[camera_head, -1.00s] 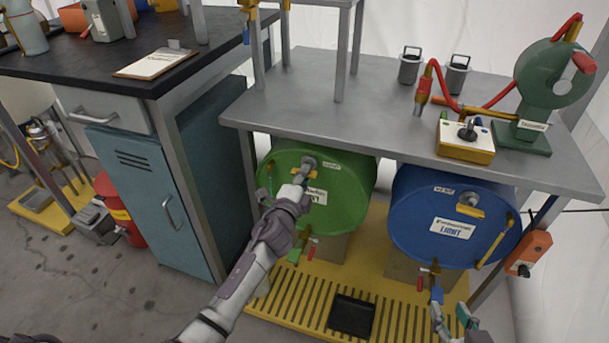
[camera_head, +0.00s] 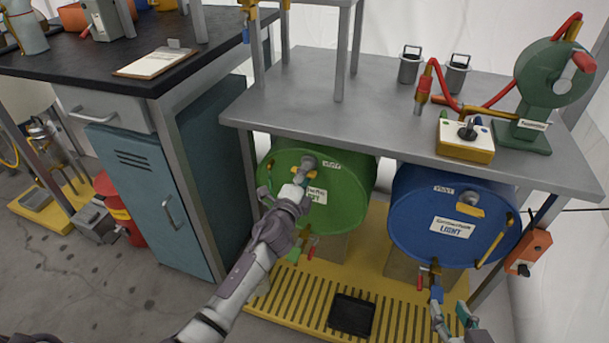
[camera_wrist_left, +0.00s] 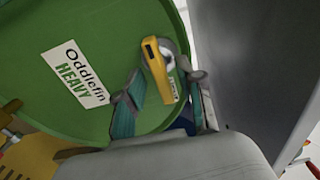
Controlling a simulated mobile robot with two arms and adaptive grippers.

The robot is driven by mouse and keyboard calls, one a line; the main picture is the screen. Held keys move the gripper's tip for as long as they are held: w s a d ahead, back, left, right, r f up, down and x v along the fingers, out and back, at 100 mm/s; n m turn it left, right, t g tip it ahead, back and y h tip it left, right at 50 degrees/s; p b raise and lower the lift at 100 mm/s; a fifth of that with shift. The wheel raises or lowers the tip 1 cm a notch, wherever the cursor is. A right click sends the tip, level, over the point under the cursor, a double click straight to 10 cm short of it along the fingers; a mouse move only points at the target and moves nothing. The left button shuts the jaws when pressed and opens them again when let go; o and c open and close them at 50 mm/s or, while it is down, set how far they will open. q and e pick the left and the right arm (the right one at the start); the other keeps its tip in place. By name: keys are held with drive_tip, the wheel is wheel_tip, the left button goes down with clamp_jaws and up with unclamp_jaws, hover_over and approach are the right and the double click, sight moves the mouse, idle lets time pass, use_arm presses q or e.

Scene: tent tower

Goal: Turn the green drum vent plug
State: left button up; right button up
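The green drum (camera_head: 345,190) lies on its side under the metal bench, its round end facing me. Its vent plug (camera_head: 307,164) is a grey metal knob with a yellow handle, high on that end. In the left wrist view the yellow handle (camera_wrist_left: 157,67) stands tilted in front of the round grey plug. My left gripper (camera_head: 302,180) is at the plug. In the wrist view its teal fingers (camera_wrist_left: 167,82) are apart, one on each side of the handle, with a gap visible at the right finger. My right gripper (camera_head: 451,312) is open and empty below the blue drum.
A blue drum (camera_head: 415,220) with a similar plug lies to the right. Both drums rest above a yellow slatted platform (camera_head: 390,325) with a black tray (camera_head: 352,315). The bench top (camera_head: 300,105) overhangs the drums. A teal cabinet (camera_head: 150,190) stands at the left.

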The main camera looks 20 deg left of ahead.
use_arm(q)
drive_tip(key=shift+s, duration=0.1)
drive_tip(key=s, duration=1.1)
drive_tip(key=shift+s+a, duration=0.2)
drive_tip(key=shift+s, duration=0.2)
drive_tip(key=shift+s, duration=0.1)
